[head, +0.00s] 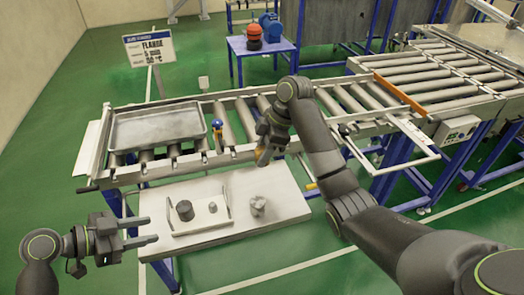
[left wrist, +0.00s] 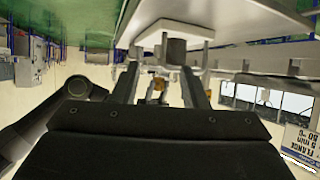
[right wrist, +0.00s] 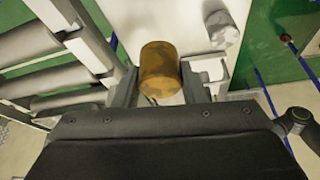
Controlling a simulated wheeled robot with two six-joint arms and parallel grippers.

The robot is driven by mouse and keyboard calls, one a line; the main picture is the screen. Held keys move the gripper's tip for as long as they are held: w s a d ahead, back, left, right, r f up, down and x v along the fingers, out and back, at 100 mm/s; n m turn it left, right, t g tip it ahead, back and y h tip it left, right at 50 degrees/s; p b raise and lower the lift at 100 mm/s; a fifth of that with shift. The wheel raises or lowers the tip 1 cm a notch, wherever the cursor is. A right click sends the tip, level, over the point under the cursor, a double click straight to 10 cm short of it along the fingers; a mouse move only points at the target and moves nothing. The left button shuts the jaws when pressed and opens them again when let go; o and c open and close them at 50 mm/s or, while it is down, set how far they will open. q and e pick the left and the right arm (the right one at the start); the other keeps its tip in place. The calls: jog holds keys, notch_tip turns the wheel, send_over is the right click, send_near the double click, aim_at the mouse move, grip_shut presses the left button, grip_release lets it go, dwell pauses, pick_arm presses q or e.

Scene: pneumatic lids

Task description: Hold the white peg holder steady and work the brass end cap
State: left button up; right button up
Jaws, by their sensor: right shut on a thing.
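The white peg holder (head: 205,228), a flat plate with raised ends, lies on the pale table. It carries a dark grey cylinder (head: 185,210) and a small light peg (head: 212,207). In the left wrist view the holder (left wrist: 150,35) and dark cylinder (left wrist: 174,52) appear upside down. My right gripper (head: 263,158) is shut on the brass end cap (right wrist: 158,75), held above the table's back edge, apart from the holder.
A mottled light grey cylindrical piece (head: 258,207) stands on the table, right of the holder; it also shows in the right wrist view (right wrist: 221,30). Behind are a roller conveyor (head: 245,118), a metal tray (head: 158,128) and a blue-topped object (head: 217,128). The table's front right is clear.

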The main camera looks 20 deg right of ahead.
aim_at(172, 235)
pick_arm(q)
jog(key=x, duration=0.1)
jog(key=b+x, duration=0.1)
jog(key=x, duration=0.2)
jog(key=shift+w+f+b, duration=0.35)
jog(key=shift+b, duration=0.05)
jog(key=shift+b+x, duration=0.45)
jog(key=shift+x, duration=0.3)
pick_arm(e)
jog(key=f, duration=0.3)
jog(key=shift+w+f, duration=0.2)
jog(key=shift+w, duration=0.05)
pick_arm(q)
jog(key=shift+d+r, duration=0.1)
jog(key=shift+d, duration=0.15)
pick_arm(e)
jog(key=shift+f, duration=0.1)
jog(key=shift+f, duration=0.1)
pick_arm(q)
jog(key=shift+c, duration=0.3)
grip_shut()
jog(key=shift+r, duration=0.15)
jog(key=shift+f, duration=0.2)
